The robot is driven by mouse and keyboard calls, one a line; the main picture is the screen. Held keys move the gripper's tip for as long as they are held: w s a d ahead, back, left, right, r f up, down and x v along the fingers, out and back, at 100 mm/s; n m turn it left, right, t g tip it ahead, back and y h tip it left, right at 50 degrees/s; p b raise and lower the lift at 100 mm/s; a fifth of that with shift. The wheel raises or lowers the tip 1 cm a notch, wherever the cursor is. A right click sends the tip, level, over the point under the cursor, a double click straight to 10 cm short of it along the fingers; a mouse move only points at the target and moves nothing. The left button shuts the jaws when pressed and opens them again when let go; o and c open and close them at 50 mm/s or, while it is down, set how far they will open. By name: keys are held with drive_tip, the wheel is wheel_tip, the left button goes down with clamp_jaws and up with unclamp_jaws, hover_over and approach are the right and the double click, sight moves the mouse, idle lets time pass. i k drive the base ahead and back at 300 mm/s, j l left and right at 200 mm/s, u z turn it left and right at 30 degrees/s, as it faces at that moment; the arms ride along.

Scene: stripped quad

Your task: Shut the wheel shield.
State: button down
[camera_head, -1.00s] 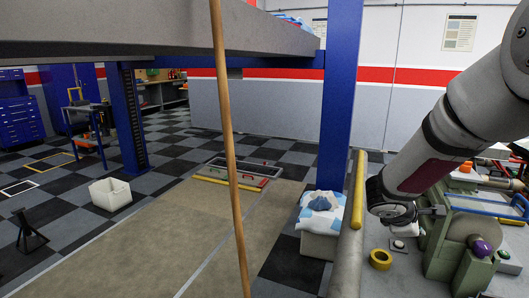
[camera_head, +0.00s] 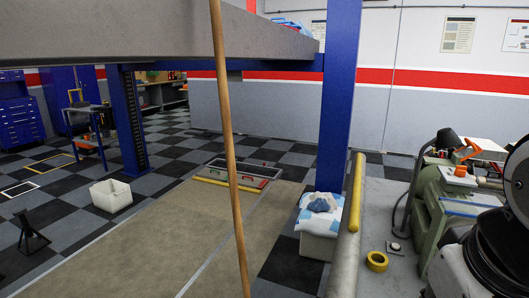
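The green grinding machine (camera_head: 431,187) stands on the grey bench at the right edge. A blue-edged pane (camera_head: 460,208), which looks like the wheel shield, shows at its front and lies nearly flat in the picture. The right part of the pane is hidden behind my arm, so I cannot tell how far open it is. The grinding wheel and the purple knob are also hidden. My arm fills the lower right corner, close to the camera. My gripper's fingers do not show, and no contact with the shield is visible.
A yellow tape roll (camera_head: 377,261) lies on the bench left of the machine. A dark curved lamp (camera_head: 446,142) and an orange-topped item (camera_head: 460,171) stand behind it. A wooden pole (camera_head: 229,140) crosses the view.

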sight(478, 150)
drive_tip(key=z, duration=0.95)
drive_tip(key=i+l+u, duration=0.2)
drive_tip(key=i+l, duration=0.4)
